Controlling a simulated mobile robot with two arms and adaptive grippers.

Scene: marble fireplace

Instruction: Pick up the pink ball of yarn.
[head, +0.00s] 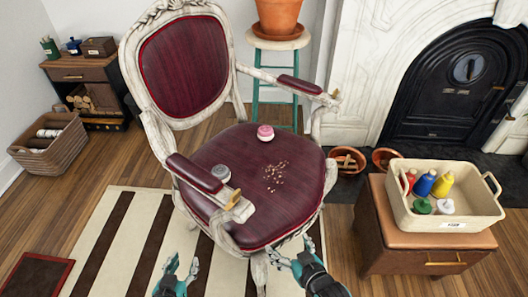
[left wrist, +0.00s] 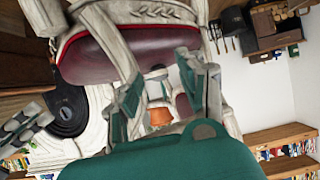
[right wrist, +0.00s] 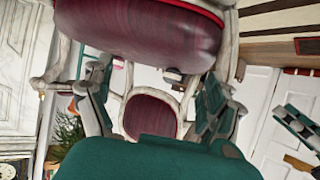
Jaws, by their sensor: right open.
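The pink ball of yarn (head: 265,132) sits on the dark red seat of the carved armchair (head: 235,215), toward the back of the seat. It looks pink with a paler band. My left gripper (head: 180,268) is low in front of the chair, open and empty; its spread fingers also show in the left wrist view (left wrist: 162,85). My right gripper (head: 288,258) is open and empty near the chair's front edge, apart from the yarn; its fingers frame the right wrist view (right wrist: 152,95).
A grey round item (head: 221,173) lies by the chair's left armrest (head: 195,173), and crumbs (head: 275,175) are scattered on the seat. The right armrest (head: 300,85) flanks the seat. A bin of bottles (head: 455,222) stands on a wooden cabinet (head: 385,235) at right.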

